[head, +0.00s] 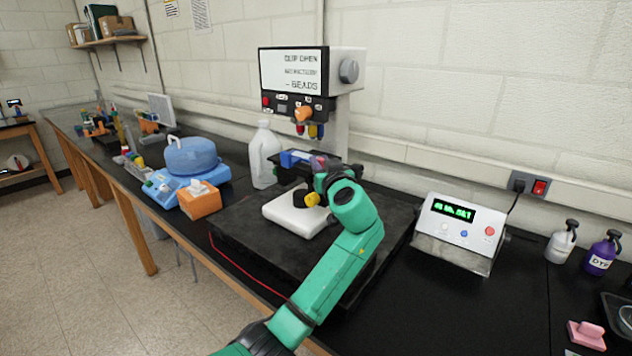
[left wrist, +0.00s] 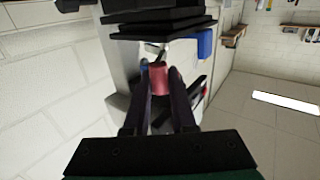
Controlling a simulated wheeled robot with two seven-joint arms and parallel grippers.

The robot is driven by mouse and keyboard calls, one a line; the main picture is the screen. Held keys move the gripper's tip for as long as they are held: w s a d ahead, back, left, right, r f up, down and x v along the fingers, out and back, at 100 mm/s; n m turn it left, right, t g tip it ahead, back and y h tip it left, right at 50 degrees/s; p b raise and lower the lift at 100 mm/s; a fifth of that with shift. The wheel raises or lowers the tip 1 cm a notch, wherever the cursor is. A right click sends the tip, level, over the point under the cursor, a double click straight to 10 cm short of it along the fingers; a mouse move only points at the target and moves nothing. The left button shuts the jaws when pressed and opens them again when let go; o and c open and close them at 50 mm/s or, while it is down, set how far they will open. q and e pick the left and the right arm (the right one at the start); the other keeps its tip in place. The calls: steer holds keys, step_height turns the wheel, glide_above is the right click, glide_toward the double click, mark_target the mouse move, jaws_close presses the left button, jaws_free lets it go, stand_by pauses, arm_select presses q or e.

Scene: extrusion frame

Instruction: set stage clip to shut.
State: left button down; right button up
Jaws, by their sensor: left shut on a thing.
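The microscope (head: 312,75) stands at the back of the bench, and its screen reads "CLIP OPEN" on the top line. Its dark stage (head: 330,165) is below the coloured objectives, partly hidden by my left arm. My left gripper (head: 319,165) is at the stage. In the left wrist view its two fingers (left wrist: 159,75) are closed around a red-pink cylindrical handle (left wrist: 159,80), which looks like the stage clip's handle. The clip's exact angle is hidden. My right gripper is not in view.
A white slab (head: 290,218) lies on the dark base before the stage. A white jug (head: 263,155), an orange tissue box (head: 200,203) and a blue-lidded device (head: 190,160) stand left.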

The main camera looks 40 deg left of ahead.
arm_select(q)
steer(key=n+g+b, duration=0.1)
steer(key=n+g+y+b, duration=0.1)
steer(key=shift+w+d+f+g+y, duration=0.2)
steer(key=shift+w+f+g+y, duration=0.1)
steer(key=shift+w+f, duration=0.1)
steer(key=shift+w+r+n+g+y+b, duration=0.2)
steer(key=shift+n+g+y+b, duration=0.15)
steer(key=shift+g+b, duration=0.2)
steer(key=shift+w+r+n+g+y, duration=0.1)
steer(key=shift+n+g+y, duration=0.05)
steer(key=shift+n+g, duration=0.3)
steer(key=shift+w+r+n+g+y, duration=0.1)
steer(key=shift+n+g, duration=0.1)
steer(key=shift+g, duration=0.3)
steer(key=shift+w+n+g+y, duration=0.3)
steer(key=shift+n+g, duration=0.4)
steer(key=shift+g, duration=0.3)
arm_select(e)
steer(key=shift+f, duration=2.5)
arm_select(q)
steer(key=c, duration=0.7)
jaws_free()
steer(key=shift+c, duration=0.2)
steer(key=shift+b, duration=0.3)
